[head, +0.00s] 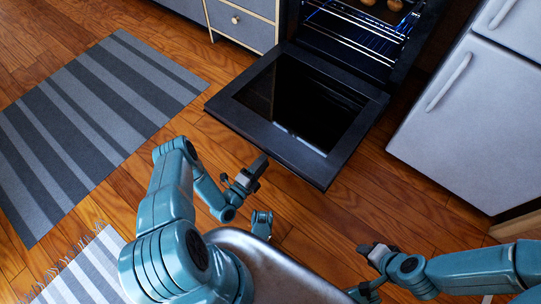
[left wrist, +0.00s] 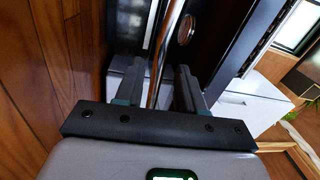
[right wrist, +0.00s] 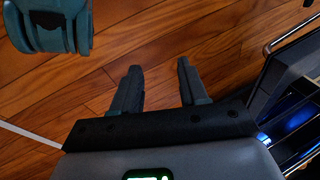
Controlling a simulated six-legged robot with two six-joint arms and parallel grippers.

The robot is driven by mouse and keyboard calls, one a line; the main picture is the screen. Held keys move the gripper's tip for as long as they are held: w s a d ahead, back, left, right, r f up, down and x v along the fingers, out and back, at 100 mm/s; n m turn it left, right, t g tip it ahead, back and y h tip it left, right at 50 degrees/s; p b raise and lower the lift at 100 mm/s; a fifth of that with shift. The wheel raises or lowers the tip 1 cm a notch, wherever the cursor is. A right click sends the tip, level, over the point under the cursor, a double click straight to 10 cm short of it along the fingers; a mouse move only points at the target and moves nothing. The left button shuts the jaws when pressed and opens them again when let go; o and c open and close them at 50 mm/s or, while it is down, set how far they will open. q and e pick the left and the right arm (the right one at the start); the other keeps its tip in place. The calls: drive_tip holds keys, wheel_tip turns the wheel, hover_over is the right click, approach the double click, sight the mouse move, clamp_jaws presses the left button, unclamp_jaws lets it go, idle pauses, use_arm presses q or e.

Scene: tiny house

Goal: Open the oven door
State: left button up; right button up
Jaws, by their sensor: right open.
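The oven door (head: 350,155) is swung down, wide open, in the head view, with its dark glass panel facing up. The oven (head: 350,40) shows its lit racks behind it. My left gripper (head: 259,166) is beside the door's near left edge. In the left wrist view its fingers (left wrist: 157,85) are apart, with a silver handle bar (left wrist: 168,45) running between them and gaps showing beside it. The handle is hidden in the head view. My right gripper (head: 374,249) is open and empty over the floor, and its spread fingers show in the right wrist view (right wrist: 157,85).
A white fridge (head: 470,120) stands right of the oven. A grey drawer cabinet (head: 243,24) is left of it. A striped grey rug (head: 95,120) and a lighter fringed rug (head: 85,270) lie on the wooden floor at left. Floor between door and fridge is clear.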

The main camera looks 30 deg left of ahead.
use_arm(q)
drive_tip(key=w, duration=0.3)
drive_tip(key=w+b, duration=0.1)
drive_tip(key=w, duration=0.1)
drive_tip(key=shift+d+r, duration=0.2)
drive_tip(key=shift+r, duration=0.05)
clamp_jaws()
drive_tip(key=shift+g, duration=0.8)
wheel_tip(320, 180, up, 7)
drive_tip(key=p, duration=0.9)
drive_tip(key=shift+s+r, duration=0.1)
drive_tip(key=shift+r, duration=0.05)
drive_tip(key=shift+r+p, duration=0.3)
drive_tip(key=shift+p, duration=0.05)
use_arm(e)
drive_tip(key=s+a+r+g, duration=0.1)
drive_tip(key=s+r, duration=0.3)
drive_tip(key=r, duration=0.3)
drive_tip(key=shift+s+a+r, duration=0.15)
drive_tip(key=shift+r, duration=0.25)
use_arm(q)
drive_tip(key=shift+f, duration=0.1)
unclamp_jaws()
